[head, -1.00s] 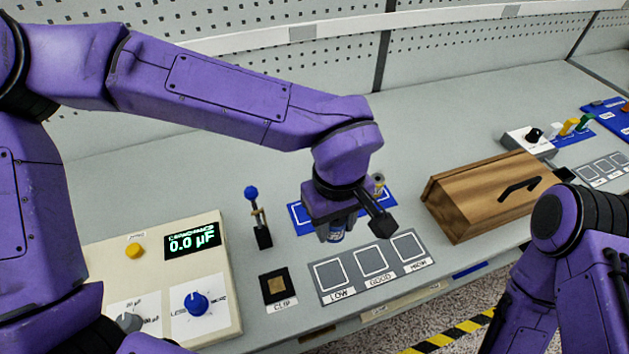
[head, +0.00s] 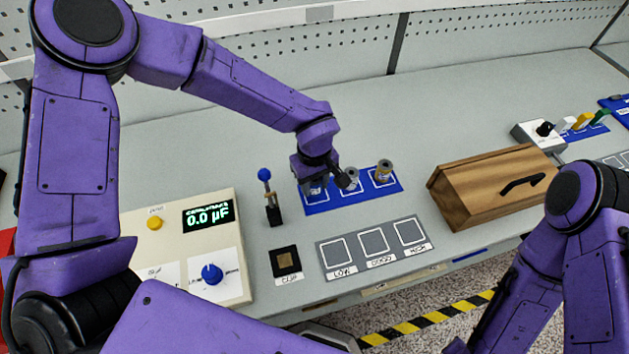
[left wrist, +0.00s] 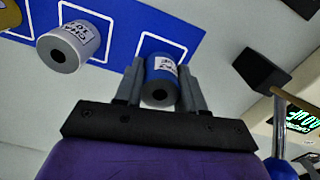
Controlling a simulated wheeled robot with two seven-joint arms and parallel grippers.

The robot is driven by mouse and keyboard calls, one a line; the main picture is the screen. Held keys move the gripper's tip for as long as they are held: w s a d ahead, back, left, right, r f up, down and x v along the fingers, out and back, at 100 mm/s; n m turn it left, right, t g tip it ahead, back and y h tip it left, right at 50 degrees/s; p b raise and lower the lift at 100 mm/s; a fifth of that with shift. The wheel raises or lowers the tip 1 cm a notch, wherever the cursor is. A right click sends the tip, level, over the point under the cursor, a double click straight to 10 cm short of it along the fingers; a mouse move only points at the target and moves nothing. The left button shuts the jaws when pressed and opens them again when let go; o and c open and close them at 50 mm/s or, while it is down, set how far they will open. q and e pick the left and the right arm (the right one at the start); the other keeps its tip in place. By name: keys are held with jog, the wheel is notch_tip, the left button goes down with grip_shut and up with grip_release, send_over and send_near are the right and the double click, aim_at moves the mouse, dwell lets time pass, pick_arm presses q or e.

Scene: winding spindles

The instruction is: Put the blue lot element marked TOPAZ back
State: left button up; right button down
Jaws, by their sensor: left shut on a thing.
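My left gripper (left wrist: 160,90) is shut on a blue cylindrical element (left wrist: 161,82) with a white label; the lettering is too small to read for sure. In the head view the blue element (head: 315,187) is mostly hidden under the gripper (head: 318,184), at the left square of the blue mat (head: 345,196). I cannot tell whether it touches the mat. A grey-white element (head: 351,178) stands on the middle square and also shows in the left wrist view (left wrist: 87,38). A tan element (head: 384,171) stands on the right square. My right gripper is out of view.
A grey tray marked LOW, GOOD and HIGH (head: 375,267) is empty in front of the mat. A blue-knobbed lever (head: 270,200) stands close left of the mat. The meter (head: 175,222) reads 0.0 µF. The CLIP pad (head: 285,260) is bare. A wooden box (head: 490,180) stands right.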

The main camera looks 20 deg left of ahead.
pick_arm(q)
jog(key=shift+w+f, duration=0.2)
jog(key=shift+f, duration=0.35)
jog(key=shift+f, duration=0.1)
jog(key=o, duration=1.2)
jog(key=shift+s, duration=0.15)
jog(key=shift+c, duration=0.2)
notch_tip(320, 180, up, 12)
jog(key=shift+r+b, duration=0.25)
jog(key=shift+b, duration=0.25)
